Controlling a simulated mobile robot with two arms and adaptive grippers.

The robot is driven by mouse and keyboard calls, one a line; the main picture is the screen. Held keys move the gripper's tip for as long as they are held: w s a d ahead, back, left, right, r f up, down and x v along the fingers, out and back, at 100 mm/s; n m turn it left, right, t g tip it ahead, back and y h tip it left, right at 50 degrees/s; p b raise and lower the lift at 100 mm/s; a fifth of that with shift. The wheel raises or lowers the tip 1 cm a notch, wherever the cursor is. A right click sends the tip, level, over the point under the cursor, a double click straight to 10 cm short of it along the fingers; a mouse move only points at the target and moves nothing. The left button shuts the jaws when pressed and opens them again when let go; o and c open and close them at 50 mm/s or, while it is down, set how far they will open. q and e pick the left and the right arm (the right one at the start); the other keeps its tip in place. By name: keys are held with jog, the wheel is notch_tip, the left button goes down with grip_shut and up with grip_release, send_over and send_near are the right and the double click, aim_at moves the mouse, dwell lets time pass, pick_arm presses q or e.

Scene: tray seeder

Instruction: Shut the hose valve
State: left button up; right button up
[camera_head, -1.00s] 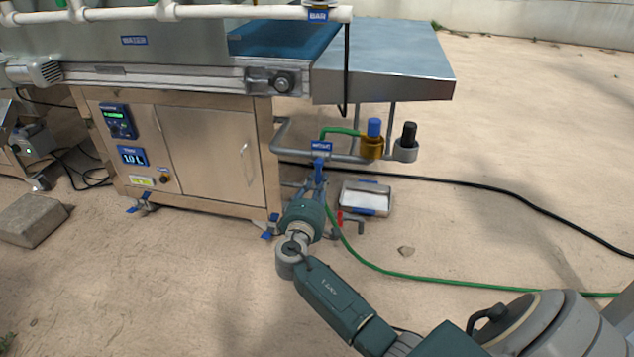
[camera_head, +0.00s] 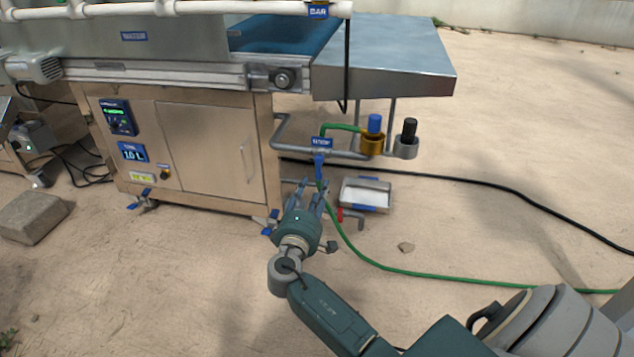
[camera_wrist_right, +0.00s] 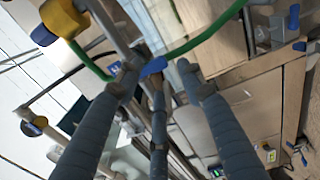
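The hose valve shows as a blue lever (camera_head: 319,166) pointing down below a blue label plate (camera_head: 321,143), on the green hose (camera_head: 345,127) by the pipe frame. My right gripper (camera_head: 314,184) is just below and in front of the lever, fingers pointing up toward it. In the right wrist view the blue lever (camera_wrist_right: 153,66) shows beyond the spread fingertips (camera_wrist_right: 157,76), between the outer two. The fingers look open with nothing held; whether any fingertip touches the lever is not clear. The valve body is mostly hidden. My left gripper is out of view.
A steel cabinet (camera_head: 212,150) stands left of the valve. Brass (camera_head: 372,145) and grey (camera_head: 406,148) fittings with blue and black caps sit to its right. A shallow tray (camera_head: 366,208) and a red-handled tap (camera_head: 341,215) are low beside my gripper. Open sandy ground lies right.

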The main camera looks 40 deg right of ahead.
jog(key=v, duration=0.6)
jog(key=shift+s+a, duration=0.25)
jog(key=shift+a, duration=0.1)
